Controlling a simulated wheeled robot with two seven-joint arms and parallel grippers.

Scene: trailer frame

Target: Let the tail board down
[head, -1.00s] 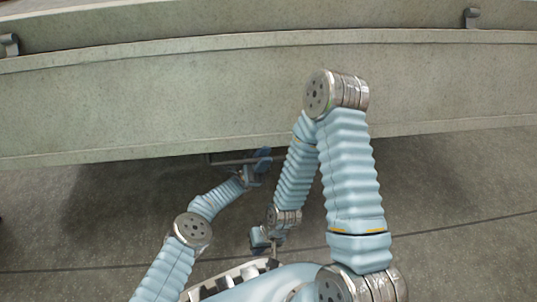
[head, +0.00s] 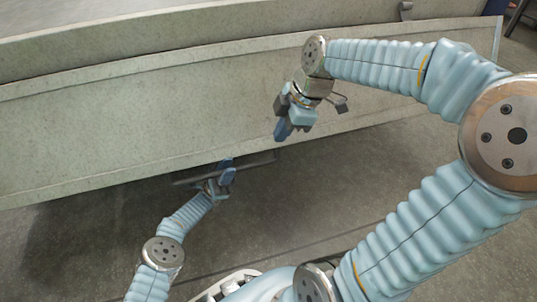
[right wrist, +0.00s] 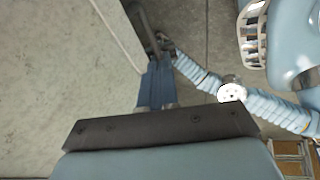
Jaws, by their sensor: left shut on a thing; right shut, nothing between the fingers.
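The tail board (head: 150,115) is a long grey-green panel across the head view; it also fills the left of the right wrist view (right wrist: 55,80). A thin bar (head: 262,162) runs under its lower edge. My left gripper (head: 227,170) is at this bar and shut on it, its fingers partly hiding it. My right gripper (head: 284,128) is shut and empty, in front of the board's face, fingers pointing down. In the right wrist view its blue fingers (right wrist: 155,85) point toward the bar (right wrist: 146,30) and my left gripper. Whether the fingers touch the board is unclear.
A metal bracket (head: 405,10) stands on the ledge above the board. The board's right end (head: 497,40) shows. The grey floor (head: 400,165) below and in front is clear apart from my arms.

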